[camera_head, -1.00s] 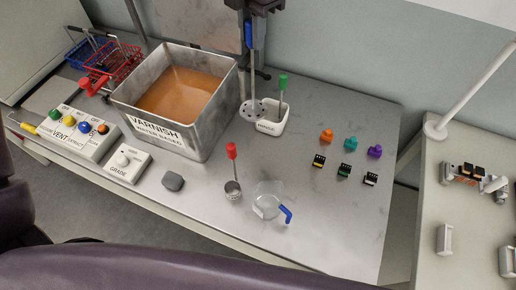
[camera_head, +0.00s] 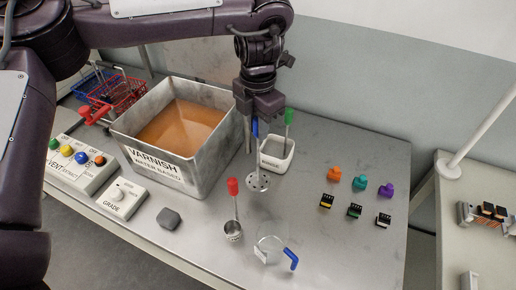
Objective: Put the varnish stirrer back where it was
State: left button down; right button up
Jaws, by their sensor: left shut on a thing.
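My left gripper (camera_head: 256,118) is shut on the blue handle of the stirrer (camera_head: 257,181), which hangs upright with its perforated disc at the bottom. The disc is to the right of the varnish tank (camera_head: 200,178) and in front of the white pot (camera_head: 277,166). I cannot tell how far the disc is above the table. The tank is open and holds orange-brown varnish (camera_head: 180,128). A green-handled tool (camera_head: 288,118) stands in the white pot. My right gripper is not in view.
A red-handled small cup (camera_head: 233,230) and a clear jug with a blue handle (camera_head: 272,246) stand in front of the stirrer. Several coloured connectors (camera_head: 358,187) lie to the right. A grey block (camera_head: 168,218), a grade box (camera_head: 122,197) and baskets (camera_head: 112,92) are left.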

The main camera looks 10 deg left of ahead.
pick_arm(q)
notch_tip(320, 180, down, 3)
jog(key=shift+w+f, duration=0.1)
jog(key=shift+f, duration=0.05)
notch_tip(320, 180, down, 4)
jog(key=shift+r+p, duration=0.1)
jog(key=shift+p, duration=0.35)
jog(key=c, duration=1.3)
grip_release()
jog(key=shift+o, duration=0.2)
notch_tip(320, 180, up, 12)
jog(key=shift+b, duration=0.65)
